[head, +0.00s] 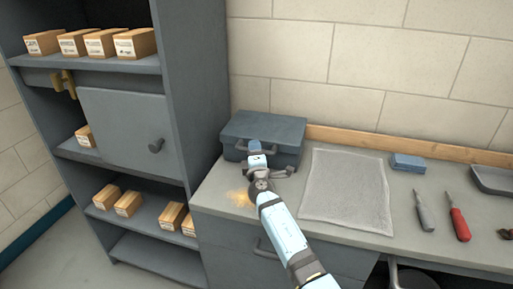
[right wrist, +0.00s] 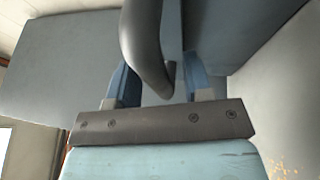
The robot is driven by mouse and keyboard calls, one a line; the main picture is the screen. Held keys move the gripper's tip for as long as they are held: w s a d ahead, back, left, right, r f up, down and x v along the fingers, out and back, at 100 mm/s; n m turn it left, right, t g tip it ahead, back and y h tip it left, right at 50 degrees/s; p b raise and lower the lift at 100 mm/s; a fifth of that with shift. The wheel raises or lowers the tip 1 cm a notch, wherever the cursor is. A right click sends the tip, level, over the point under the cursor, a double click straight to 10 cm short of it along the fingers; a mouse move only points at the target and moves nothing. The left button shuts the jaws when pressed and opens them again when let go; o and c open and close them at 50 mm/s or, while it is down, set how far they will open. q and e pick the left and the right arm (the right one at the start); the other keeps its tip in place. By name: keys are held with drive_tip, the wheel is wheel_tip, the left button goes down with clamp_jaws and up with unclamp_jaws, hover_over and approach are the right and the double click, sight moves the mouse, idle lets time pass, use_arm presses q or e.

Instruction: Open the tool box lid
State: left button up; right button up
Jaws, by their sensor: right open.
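The blue-grey tool box (head: 263,128) stands at the left end of the worktop against the wall, with its lid down. My right gripper (head: 261,162) is at the front of the box. In the right wrist view my right gripper (right wrist: 158,85) is open, with its two blue fingers apart. A dark curved handle (right wrist: 146,42) of the box passes between the fingers; whether either finger touches it I cannot tell. In the head view my gripper and wrist hide part of the box front. My left gripper is not in view.
A grey textured mat (head: 345,190) lies right of the box. Farther right are a blue block (head: 408,163), a grey-handled tool (head: 425,212), a red screwdriver (head: 459,220) and a dark tray (head: 494,180). A tall grey shelf unit (head: 195,80) stands close on the left.

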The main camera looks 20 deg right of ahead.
drive_tip(key=shift+c, duration=0.2)
clamp_jaws()
drive_tip(key=shift+r, duration=0.15)
